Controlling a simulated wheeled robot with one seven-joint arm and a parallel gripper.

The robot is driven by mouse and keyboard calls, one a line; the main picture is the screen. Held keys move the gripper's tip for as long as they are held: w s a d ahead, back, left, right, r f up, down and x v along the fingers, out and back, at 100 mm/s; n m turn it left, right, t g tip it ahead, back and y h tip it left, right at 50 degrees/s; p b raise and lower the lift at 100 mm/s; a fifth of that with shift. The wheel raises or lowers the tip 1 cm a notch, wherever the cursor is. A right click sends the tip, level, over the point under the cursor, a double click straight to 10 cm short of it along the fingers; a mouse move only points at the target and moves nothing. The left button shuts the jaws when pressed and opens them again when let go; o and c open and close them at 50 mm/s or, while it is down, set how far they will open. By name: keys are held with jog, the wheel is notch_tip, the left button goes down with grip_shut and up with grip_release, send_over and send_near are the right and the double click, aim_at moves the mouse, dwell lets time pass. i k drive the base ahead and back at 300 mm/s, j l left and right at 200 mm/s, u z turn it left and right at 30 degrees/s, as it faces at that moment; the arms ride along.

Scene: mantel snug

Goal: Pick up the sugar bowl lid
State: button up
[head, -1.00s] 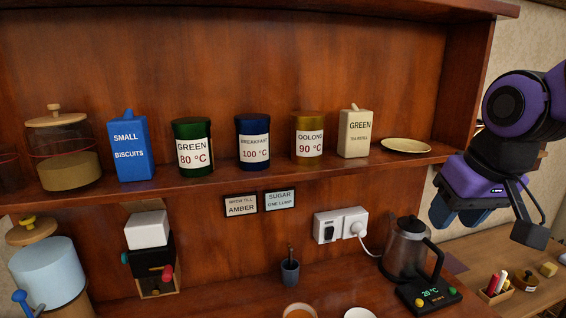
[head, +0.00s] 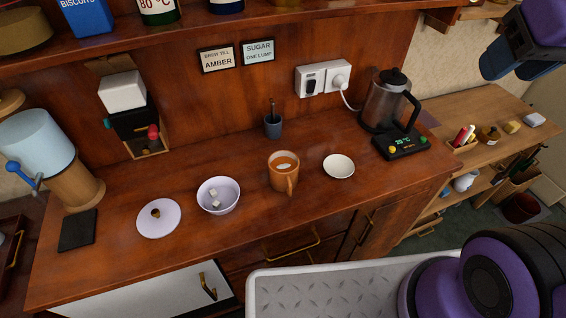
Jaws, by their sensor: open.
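The sugar bowl lid (head: 159,219) is a pale lilac disc with a small brown-gold knob. It lies flat on the wooden counter at the left, knob up. The sugar bowl (head: 218,197) stands open just right of it, with a few white sugar lumps inside. My gripper (head: 517,62) is at the upper right, far from the lid. It is open, partly cut off by the frame edge, and I see nothing held in it.
An orange-brown mug (head: 284,170) and a small white dish (head: 339,166) stand right of the bowl. A dark flat slab (head: 77,231) lies left of the lid. A glass kettle (head: 388,103) stands at the back right. Bare counter lies around the lid.

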aim_at(157, 219)
jog(key=u, duration=1.5)
